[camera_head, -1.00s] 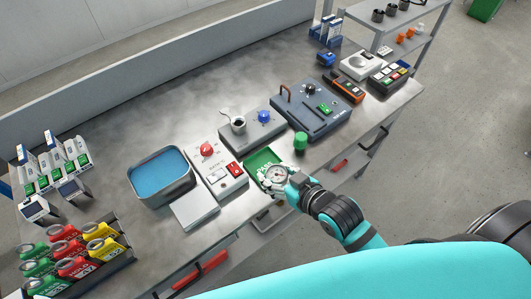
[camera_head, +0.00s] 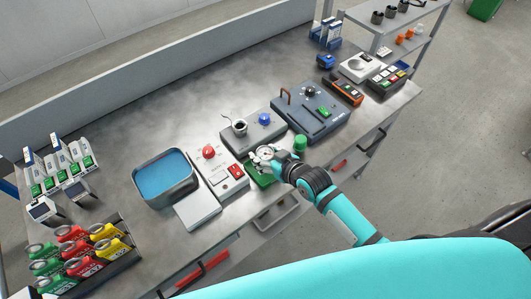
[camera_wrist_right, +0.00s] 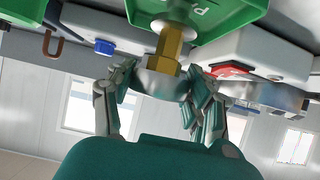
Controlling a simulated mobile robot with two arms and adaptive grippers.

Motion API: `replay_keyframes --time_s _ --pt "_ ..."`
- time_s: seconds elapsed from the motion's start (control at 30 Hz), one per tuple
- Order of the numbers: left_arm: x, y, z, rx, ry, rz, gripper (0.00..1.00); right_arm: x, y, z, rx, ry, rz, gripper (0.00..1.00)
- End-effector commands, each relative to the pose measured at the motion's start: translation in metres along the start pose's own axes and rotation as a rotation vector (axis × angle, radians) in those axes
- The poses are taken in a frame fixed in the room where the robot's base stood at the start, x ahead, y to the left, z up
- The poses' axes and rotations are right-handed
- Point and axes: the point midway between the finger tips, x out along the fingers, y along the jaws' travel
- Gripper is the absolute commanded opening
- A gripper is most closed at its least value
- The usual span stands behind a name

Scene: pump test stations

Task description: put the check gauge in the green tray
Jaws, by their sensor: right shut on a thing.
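The check gauge (camera_head: 264,153) has a round white dial. My right gripper (camera_head: 275,161) is shut on it and holds it over the far part of the green tray (camera_head: 256,180). In the right wrist view the gripper (camera_wrist_right: 165,88) closes around the gauge's round grey body, and a brass hex stem (camera_wrist_right: 170,46) points at the green tray (camera_wrist_right: 235,13). I cannot tell whether the stem touches the tray. The gripper and gauge hide much of the tray in the head view. My left gripper is not in view.
A white box with red buttons (camera_head: 221,177) stands left of the tray, and a green knob-like part (camera_head: 300,142) stands right of it. A grey unit with a blue knob (camera_head: 252,132) is behind. The blue-lined bin (camera_head: 165,178) is farther left. The bench's front edge is close to the tray.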

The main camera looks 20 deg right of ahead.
Motion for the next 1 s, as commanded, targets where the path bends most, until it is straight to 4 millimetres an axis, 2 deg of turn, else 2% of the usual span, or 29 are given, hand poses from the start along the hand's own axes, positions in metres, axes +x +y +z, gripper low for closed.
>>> replay_keyframes --time_s 0.2,0.23,0.4,0.77,0.87,1.0 --pt "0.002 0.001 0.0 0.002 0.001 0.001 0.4 0.001 0.0 0.001 0.0 0.003 0.0 0.07" --pt "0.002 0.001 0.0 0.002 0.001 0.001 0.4 0.001 0.0 0.003 0.0 0.0 0.0 0.54" --pt "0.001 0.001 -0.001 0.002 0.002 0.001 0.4 0.001 0.0 0.002 0.0 0.0 0.0 0.76" --pt "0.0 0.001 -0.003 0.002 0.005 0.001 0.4 -0.003 0.0 0.0 -0.001 0.0 0.0 0.76" --pt "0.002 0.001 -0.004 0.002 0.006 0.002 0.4 -0.016 0.0 0.001 -0.002 0.0 0.0 0.76" --pt "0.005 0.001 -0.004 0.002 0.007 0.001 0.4 -0.045 0.0 0.002 -0.002 -0.001 0.0 0.76"
